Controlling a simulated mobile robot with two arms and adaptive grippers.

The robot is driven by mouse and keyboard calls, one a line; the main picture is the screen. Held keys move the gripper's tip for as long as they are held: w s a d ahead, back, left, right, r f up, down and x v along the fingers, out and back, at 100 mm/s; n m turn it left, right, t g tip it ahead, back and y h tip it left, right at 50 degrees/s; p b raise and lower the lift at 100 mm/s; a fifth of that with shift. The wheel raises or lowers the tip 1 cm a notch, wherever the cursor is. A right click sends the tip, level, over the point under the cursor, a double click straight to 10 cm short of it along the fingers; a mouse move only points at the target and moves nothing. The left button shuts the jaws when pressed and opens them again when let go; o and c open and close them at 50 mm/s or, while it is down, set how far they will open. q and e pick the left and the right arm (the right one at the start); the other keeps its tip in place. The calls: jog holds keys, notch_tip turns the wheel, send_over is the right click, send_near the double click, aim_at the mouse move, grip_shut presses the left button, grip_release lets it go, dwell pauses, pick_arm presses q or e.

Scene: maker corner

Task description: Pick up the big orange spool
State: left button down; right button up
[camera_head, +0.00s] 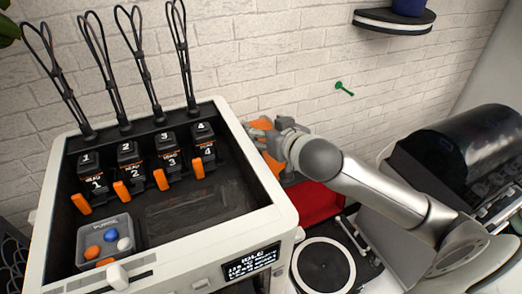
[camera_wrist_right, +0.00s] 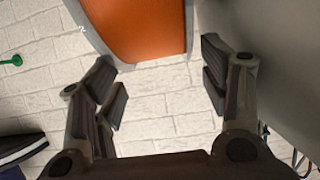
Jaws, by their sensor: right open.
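The big orange spool (camera_head: 272,163) is partly hidden behind my right gripper in the head view, at the right side of the white printer. In the right wrist view the spool (camera_wrist_right: 150,28) fills the top middle, orange with a pale grey edge, cut off by the frame. My right gripper (camera_head: 264,129) is beside the spool in the head view. In the right wrist view my right gripper (camera_wrist_right: 160,72) is open with nothing between its fingers. The spool lies just ahead of the fingertips; contact cannot be told. My left gripper is not in view.
The white printer (camera_head: 285,213) stands at left, with several numbered black units and wire loops on top. A red surface (camera_head: 318,203) and a round black-and-white disc (camera_head: 323,267) lie below my right arm. A dark-lidded machine (camera_head: 470,150) stands at right. A green peg (camera_head: 343,88) is on the brick wall.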

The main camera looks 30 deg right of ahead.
aim_at(262, 124)
jog(key=p+x, duration=0.2)
jog(key=x, duration=0.2)
jog(key=shift+d+r, duration=0.15)
jog(key=shift+r, duration=0.05)
jog(key=shift+w+f, duration=0.15)
jog(key=shift+w, duration=0.15)
jog(key=shift+s, duration=0.1)
jog(key=shift+c, duration=0.2)
jog(key=shift+c, duration=1.2)
jog(key=c, duration=0.5)
jog(key=shift+c, duration=1)
